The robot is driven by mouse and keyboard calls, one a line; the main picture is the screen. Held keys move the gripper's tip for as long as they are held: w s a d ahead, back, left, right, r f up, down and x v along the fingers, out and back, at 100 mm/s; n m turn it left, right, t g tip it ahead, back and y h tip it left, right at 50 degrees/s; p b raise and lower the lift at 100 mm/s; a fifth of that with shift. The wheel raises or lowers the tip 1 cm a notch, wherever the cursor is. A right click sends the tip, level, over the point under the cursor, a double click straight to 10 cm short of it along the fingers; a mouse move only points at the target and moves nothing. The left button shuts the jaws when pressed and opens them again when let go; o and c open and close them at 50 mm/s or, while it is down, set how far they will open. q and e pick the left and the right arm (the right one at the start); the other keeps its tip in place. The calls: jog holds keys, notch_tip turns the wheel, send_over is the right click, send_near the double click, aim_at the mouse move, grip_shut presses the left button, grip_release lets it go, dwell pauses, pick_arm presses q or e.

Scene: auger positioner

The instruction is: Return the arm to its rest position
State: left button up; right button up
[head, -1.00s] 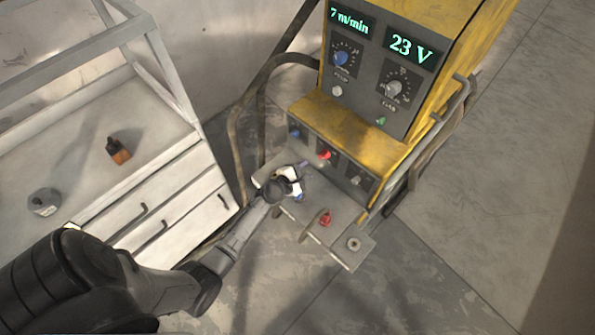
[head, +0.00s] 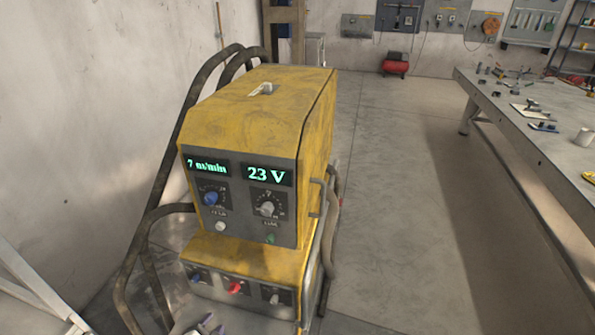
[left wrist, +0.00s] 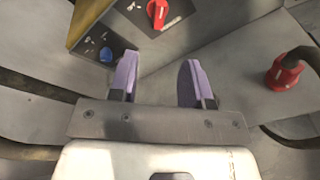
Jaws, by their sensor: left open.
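My left gripper (left wrist: 158,82) is open in the left wrist view, with its two purple finger pads apart and nothing between them. It is in front of the lower panel of the yellow welding machine (head: 262,115), near a red switch (left wrist: 158,13) and a blue knob (left wrist: 106,54). In the head view only a small bit of the left gripper (head: 210,326) shows at the bottom edge. The rest of the left arm is out of that view. My right gripper is in neither view.
A red connector (left wrist: 284,73) with a cable stands right of the left gripper. Dark hoses (head: 150,230) loop left of the machine. A grey workbench (head: 515,130) with tools stands at the right. The floor (head: 400,220) between is clear.

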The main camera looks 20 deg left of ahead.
pick_arm(q)
jog(key=s+d+m+g+h, duration=0.2)
jog(key=d+m+g+h, duration=0.3)
jog(key=m, duration=1)
jog(key=s+d+r+m+g+y+p, duration=0.15)
jog(key=s+d+r+m, duration=0.25)
jog(key=s+r+m, duration=0.4)
jog(key=s+d+r+m+g+y+p, duration=0.1)
jog(key=s+d+r+m+g+y, duration=0.2)
jog(key=s+d+r+m, duration=0.45)
jog(key=s+a+f+n+g+p, duration=0.1)
jog(key=s+f+g+p, duration=0.15)
jog(key=s, duration=0.85)
notch_tip(320, 180, up, 37)
jog(key=p, duration=3.7)
jog(key=shift+w+r+t, duration=0.2)
jog(key=shift+w+t, duration=0.15)
jog(key=shift+t, duration=0.05)
